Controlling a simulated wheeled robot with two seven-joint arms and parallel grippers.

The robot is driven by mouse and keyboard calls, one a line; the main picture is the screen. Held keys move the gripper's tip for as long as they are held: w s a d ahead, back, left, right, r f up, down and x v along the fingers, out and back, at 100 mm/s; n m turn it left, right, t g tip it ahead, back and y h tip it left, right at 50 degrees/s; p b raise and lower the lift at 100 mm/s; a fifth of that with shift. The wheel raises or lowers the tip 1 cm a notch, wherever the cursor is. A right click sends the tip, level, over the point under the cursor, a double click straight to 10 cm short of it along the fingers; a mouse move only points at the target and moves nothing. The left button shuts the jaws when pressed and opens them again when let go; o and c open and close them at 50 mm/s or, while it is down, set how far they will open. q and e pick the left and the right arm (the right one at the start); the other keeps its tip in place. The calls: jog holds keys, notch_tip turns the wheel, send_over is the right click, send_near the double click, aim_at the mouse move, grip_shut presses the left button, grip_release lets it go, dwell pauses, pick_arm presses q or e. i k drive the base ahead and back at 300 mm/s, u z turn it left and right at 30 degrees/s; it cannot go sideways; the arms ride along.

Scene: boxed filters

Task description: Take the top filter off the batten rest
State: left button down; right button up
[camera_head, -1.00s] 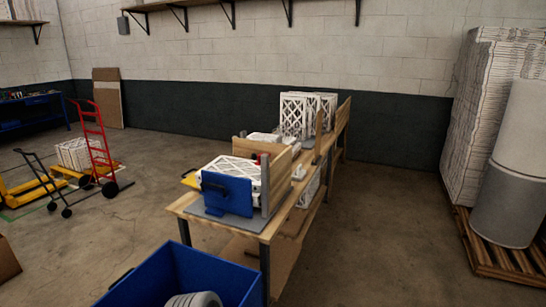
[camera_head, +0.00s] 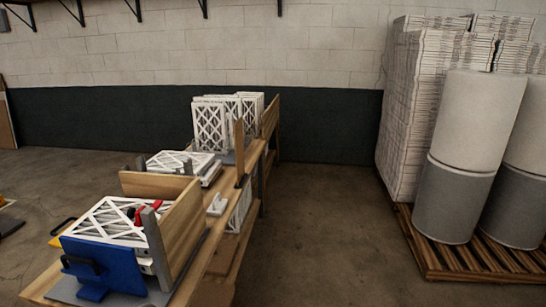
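White lattice-faced filters lie flat on the wooden bench (camera_head: 218,262) in the camera_head view. One filter (camera_head: 112,218) lies in a fixture with a blue front plate (camera_head: 100,262) and wooden side boards. Another flat filter (camera_head: 182,162) tops a low stack farther back. Several filters (camera_head: 210,125) stand upright at the bench's far end. I cannot tell which support is the batten rest. Neither gripper is in view.
A wooden board (camera_head: 172,235) rises along the fixture's right side. A pallet (camera_head: 470,262) with grey-white cylinders (camera_head: 455,190) and tall white stacks (camera_head: 420,100) stands at right. The floor (camera_head: 320,240) between bench and pallet is clear.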

aim_at(166, 162)
jog(key=i, duration=3.3)
jog(key=u, duration=0.15)
